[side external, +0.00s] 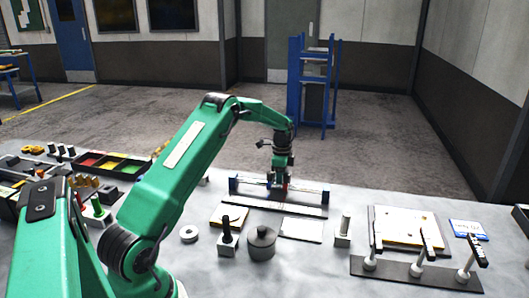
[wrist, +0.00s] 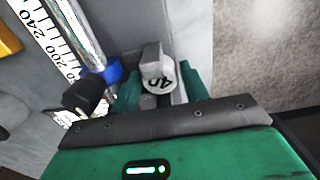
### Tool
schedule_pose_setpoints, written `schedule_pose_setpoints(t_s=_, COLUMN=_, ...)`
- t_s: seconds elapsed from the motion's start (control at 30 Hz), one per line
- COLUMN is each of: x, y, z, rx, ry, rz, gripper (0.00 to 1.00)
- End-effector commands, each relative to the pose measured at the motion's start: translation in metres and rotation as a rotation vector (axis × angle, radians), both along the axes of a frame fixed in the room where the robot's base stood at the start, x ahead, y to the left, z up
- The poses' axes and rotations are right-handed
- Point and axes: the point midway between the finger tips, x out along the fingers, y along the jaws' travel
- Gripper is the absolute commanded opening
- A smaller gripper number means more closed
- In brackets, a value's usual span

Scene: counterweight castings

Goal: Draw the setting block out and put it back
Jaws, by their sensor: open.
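A long gauge fixture with blue ends (side external: 325,196) and a bright rod lies across the far part of the table. In the wrist view its silver rod (wrist: 80,32) carries a blue collar (wrist: 113,72) beside a numbered scale (wrist: 48,45). A grey block with a round white face marked 40 (wrist: 158,76) sits close to the rod, probably the setting block. My gripper (side external: 278,182) is down at the middle of the fixture. It is open, with the block close in front of it in the wrist view. Whether the jaws touch the block cannot be told.
In front of the fixture are a dark grey lidded pot (side external: 261,243), a black-handled piece (side external: 227,235), a pale plate (side external: 301,229) and a metal ring (side external: 189,233). A tray with coloured compartments (side external: 112,165) is at left.

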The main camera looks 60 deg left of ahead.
Motion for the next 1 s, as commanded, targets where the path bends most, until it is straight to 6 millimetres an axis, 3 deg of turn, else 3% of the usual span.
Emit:
schedule_pose_setpoints(t_s=0.77, x=-0.001, y=-0.002, z=-0.018, rx=-0.002, ry=0.005, rz=0.0, gripper=0.47)
schedule_pose_setpoints(t_s=0.9, x=-0.001, y=-0.002, z=-0.018, rx=-0.002, ry=0.005, rz=0.0, gripper=0.2)
schedule_pose_setpoints(t_s=1.0, x=-0.001, y=-0.002, z=-0.018, rx=-0.003, ry=0.004, rz=0.0, gripper=0.16)
